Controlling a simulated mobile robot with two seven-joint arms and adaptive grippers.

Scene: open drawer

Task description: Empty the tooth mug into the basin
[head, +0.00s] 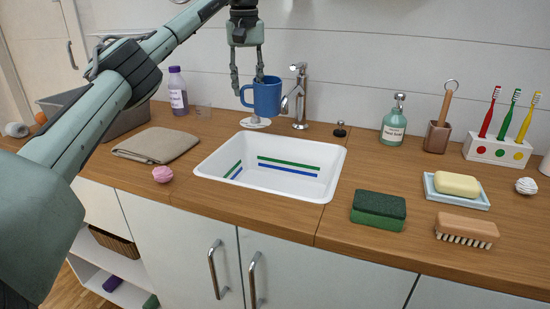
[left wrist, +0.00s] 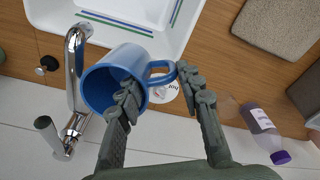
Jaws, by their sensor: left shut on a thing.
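The blue tooth mug (head: 266,98) is upright, behind the basin's back edge and left of the tap. My left gripper (head: 247,82) reaches down from above and is shut on the mug. In the left wrist view, one finger of the gripper (left wrist: 158,80) lies at the mouth of the mug (left wrist: 125,65) and the other is by its handle. The mug's inside looks plain blue; I cannot tell what it holds. The white basin (head: 215,160) has green and blue stripes inside and shows no objects in it. My right gripper is not in view.
The chrome tap (head: 300,100) stands close to the mug's right. A round white coaster (head: 255,123) lies below the mug. A folded cloth (head: 158,145), purple-capped bottle (head: 178,95) and pink ball (head: 162,174) are left. A sponge (head: 378,210) and soap bottle (head: 394,125) are right.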

